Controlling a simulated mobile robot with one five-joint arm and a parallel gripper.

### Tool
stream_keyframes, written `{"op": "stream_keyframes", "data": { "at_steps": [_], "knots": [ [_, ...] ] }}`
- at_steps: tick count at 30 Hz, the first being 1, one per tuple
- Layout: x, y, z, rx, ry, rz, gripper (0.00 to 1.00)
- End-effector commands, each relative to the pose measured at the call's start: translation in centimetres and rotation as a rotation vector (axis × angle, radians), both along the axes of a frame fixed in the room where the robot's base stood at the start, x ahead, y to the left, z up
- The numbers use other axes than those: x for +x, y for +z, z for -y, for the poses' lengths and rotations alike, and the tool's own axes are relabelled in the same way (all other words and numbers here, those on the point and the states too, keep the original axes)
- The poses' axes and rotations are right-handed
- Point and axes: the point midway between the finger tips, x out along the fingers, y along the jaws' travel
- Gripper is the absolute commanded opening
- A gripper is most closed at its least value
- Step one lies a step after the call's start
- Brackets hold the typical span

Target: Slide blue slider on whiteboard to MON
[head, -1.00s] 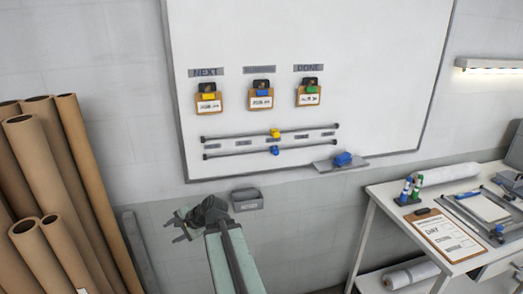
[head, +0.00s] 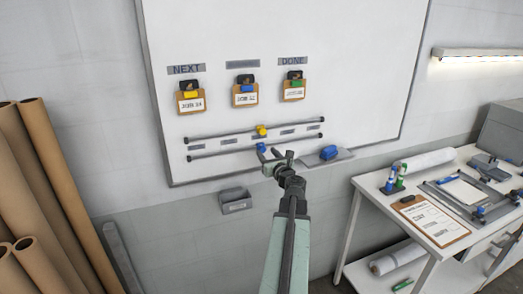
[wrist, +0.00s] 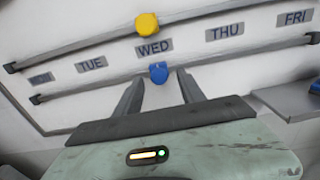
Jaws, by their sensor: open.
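The blue slider (head: 261,147) sits on the lower rail of the whiteboard (head: 300,50). In the wrist view the blue slider (wrist: 158,72) is below the WED label (wrist: 154,48). My gripper (head: 274,155) is open in front of the lower rail, its fingers (wrist: 160,82) on either side of the slider in the picture. I cannot tell whether they touch it. A label at the far left (wrist: 41,78), left of TUE (wrist: 91,64), is too blurred to read.
A yellow slider (wrist: 147,24) sits on the upper rail (wrist: 90,42), above WED. A ledge with a blue eraser (head: 329,152) is right of the rails. A grey wall bin (head: 235,201) is below the board. Brown paper rolls (head: 40,160) stand at left, a white table (head: 375,190) at right.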

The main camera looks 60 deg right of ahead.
Motion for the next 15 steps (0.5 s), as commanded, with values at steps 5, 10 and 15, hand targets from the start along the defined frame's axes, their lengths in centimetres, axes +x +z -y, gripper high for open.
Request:
{"op": "stream_keyframes", "data": {
  "at_steps": [5,10,15],
  "knots": [
    [3.0,0.0,2.1,-0.001,0.004,-0.001,0.47],
    [3.7,0.0,2.4,-0.002,0.003,-0.001,0.47],
    [3.7,0.0,2.3,-0.002,0.004,-0.001,0.38]
  ]
}}
